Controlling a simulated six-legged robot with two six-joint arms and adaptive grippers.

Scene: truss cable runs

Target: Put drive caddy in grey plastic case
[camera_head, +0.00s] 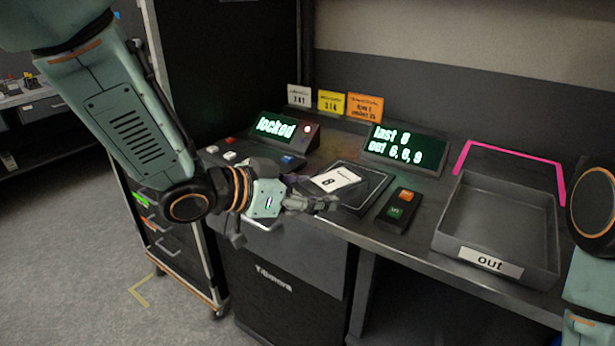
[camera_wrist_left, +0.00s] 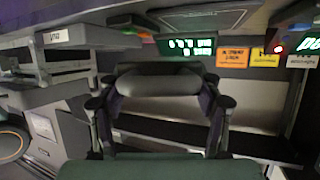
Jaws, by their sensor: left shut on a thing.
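My left gripper (camera_head: 312,203) is at the front edge of the bench and shut on a dark grey block, which I take to be the drive caddy (camera_wrist_left: 160,83). In the left wrist view, the block fills the space between the two fingers. In the head view, a white label marked 8 (camera_head: 336,180) shows just beyond the fingers, over a black pad (camera_head: 375,188). The fingers hide much of the caddy, and I cannot tell if it touches the pad. The grey plastic case (camera_head: 543,232), an open tray labelled "out", is at right. My right gripper is out of frame.
A pink strip (camera_head: 510,152) borders the case's back. A button box (camera_head: 398,206) stands between pad and case. Two displays (camera_head: 408,148) (camera_head: 280,128) and several coloured cards (camera_head: 331,101) stand behind. A dark cabinet (camera_head: 285,290) is below the left gripper.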

